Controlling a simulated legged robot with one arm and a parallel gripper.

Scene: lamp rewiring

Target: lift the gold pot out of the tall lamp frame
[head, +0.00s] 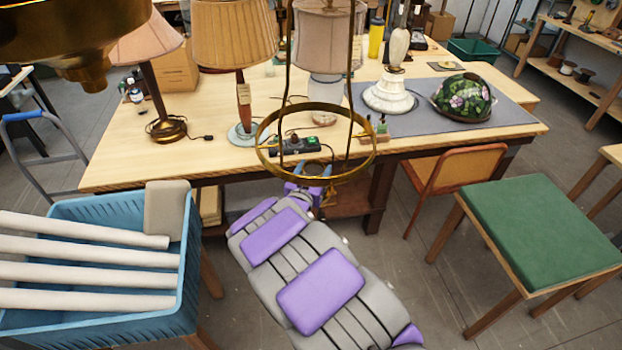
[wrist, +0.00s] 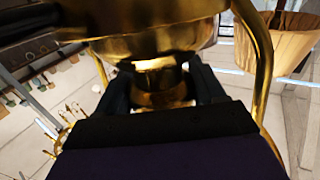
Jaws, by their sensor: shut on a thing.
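In the wrist view the gold pot (wrist: 150,42) fills the top middle, its wide shiny body above a narrower neck. The dark fingers of my gripper (wrist: 160,90) are shut on that neck, one on each side. A curved gold rod of the tall lamp frame (wrist: 262,60) passes right of the pot, with another rod at left. In the head view the lamp frame (head: 317,182) shows as a gold ring with upright rods running out of the top. How far the pot sits inside the frame is hidden.
A large gold body (head: 85,45) hangs close at the head view's upper left. Behind the ring, a wooden table (head: 130,160) holds several lamps and a flowered glass shade (head: 463,97). A blue crate (head: 185,260) with pale tubes stands left, a green-topped stool (head: 540,235) right.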

